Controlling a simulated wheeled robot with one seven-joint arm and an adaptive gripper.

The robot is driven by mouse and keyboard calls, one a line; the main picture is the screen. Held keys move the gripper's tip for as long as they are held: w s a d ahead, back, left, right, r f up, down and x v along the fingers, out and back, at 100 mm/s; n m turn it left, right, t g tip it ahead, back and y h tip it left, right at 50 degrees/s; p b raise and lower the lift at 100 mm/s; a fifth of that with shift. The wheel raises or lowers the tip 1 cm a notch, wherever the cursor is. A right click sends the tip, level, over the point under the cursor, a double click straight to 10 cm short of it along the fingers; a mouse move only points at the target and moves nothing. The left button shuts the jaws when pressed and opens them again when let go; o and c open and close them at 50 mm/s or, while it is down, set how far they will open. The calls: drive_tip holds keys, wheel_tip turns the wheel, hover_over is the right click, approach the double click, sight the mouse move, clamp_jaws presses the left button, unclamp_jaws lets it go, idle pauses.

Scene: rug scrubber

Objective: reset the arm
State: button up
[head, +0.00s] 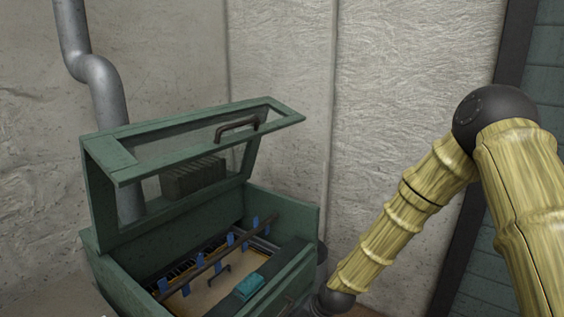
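My arm (405,215), with yellow bamboo-like links and dark joints, reaches from the right edge down to the lower middle. Its far end (332,299) leaves the picture at the bottom edge, to the right of a green machine. My gripper is out of view, so its state and anything in it are hidden. The green machine (98,192) stands at lower left. Its framed lid (200,127) is raised and has a dark handle (238,127).
Inside the machine are a bar (205,262) with several blue tabs, a beige panel (203,295) with a dark handle, and a teal block (249,287) on the front ledge. A grey pipe (106,90) runs behind it. Pale rough walls (410,80) close off the back.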

drive_tip(key=s+d+f+n+g+h+b, duration=0.15)
drive_tip(key=s+d+f, duration=0.25)
drive_tip(key=s+f, duration=0.5)
drive_tip(key=s+d+f+h+b, duration=0.15)
drive_tip(key=s+d+f, duration=0.25)
drive_tip(key=s+f, duration=0.4)
drive_tip(key=s+d+f+n+g+b, duration=0.1)
drive_tip(key=s+d+f, duration=0.3)
drive_tip(key=s, duration=0.6)
drive_tip(key=s+d+f+n+g+h+b, duration=0.1)
drive_tip(key=s+d+f, duration=0.3)
drive_tip(key=s, duration=0.6)
drive_tip(key=shift+d+n+h+b, duration=0.3)
drive_tip(key=shift+d+n+b, duration=0.25)
drive_tip(key=shift+d+b, duration=0.5)
